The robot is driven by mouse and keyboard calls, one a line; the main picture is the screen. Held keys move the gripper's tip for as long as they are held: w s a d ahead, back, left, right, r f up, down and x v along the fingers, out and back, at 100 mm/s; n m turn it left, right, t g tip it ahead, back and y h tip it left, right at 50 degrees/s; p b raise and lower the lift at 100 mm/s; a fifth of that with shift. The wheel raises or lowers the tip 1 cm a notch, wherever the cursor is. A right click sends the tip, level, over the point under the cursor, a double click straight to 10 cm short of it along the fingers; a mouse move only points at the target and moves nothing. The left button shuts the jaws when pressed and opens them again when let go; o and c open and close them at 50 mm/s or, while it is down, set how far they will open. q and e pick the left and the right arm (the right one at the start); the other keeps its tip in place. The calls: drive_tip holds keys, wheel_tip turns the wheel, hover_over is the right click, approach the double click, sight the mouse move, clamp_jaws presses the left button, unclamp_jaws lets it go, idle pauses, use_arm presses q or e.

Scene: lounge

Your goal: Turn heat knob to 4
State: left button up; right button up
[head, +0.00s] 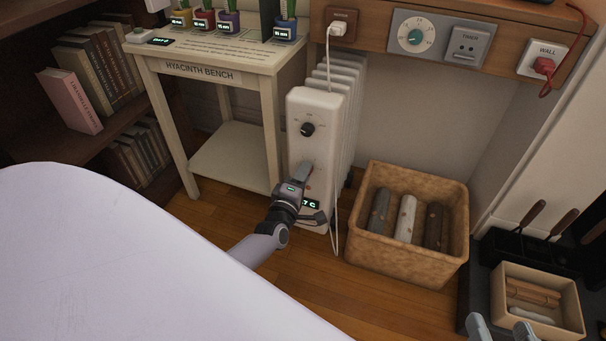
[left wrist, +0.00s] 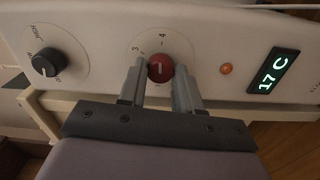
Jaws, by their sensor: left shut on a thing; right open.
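The white heater (head: 316,103) stands beside the bench, its front panel facing me. In the left wrist view, the red heat knob (left wrist: 160,68) carries a white mark, with the figures 3 and 4 on the dial above it. I cannot tell exactly which figure the mark points to. My left gripper (head: 305,174) is shut on the knob, one finger on each side, also in the left wrist view (left wrist: 160,82). In the head view it hides the knob. My right gripper (head: 500,329) is open and empty at the bottom right, partly cut off.
A black mode knob (head: 307,129) sits higher on the panel. The heater's display (left wrist: 273,72) reads 17 C beside an orange lamp (left wrist: 226,69). The hyacinth bench (head: 215,54) is left of the heater, a log basket (head: 400,256) right. A white cord (head: 335,215) hangs between heater and basket.

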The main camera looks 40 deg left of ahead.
use_arm(q)
drive_tip(key=shift+m, duration=0.6)
use_arm(e)
drive_tip(key=shift+a+f, duration=0.1)
use_arm(q)
drive_tip(key=o, duration=1)
drive_tip(key=shift+o, duration=0.2)
drive_tip(key=p+v, duration=0.3)
drive_tip(key=v, duration=0.4)
use_arm(e)
drive_tip(key=shift+w+a+m+g+y, duration=0.2)
drive_tip(key=shift+a+m+g+y, duration=0.25)
drive_tip(key=shift+a+g, duration=0.35)
use_arm(q)
drive_tip(key=shift+s, duration=0.1)
use_arm(e)
drive_tip(key=shift+a+r, duration=0.1)
drive_tip(key=shift+r, duration=0.1)
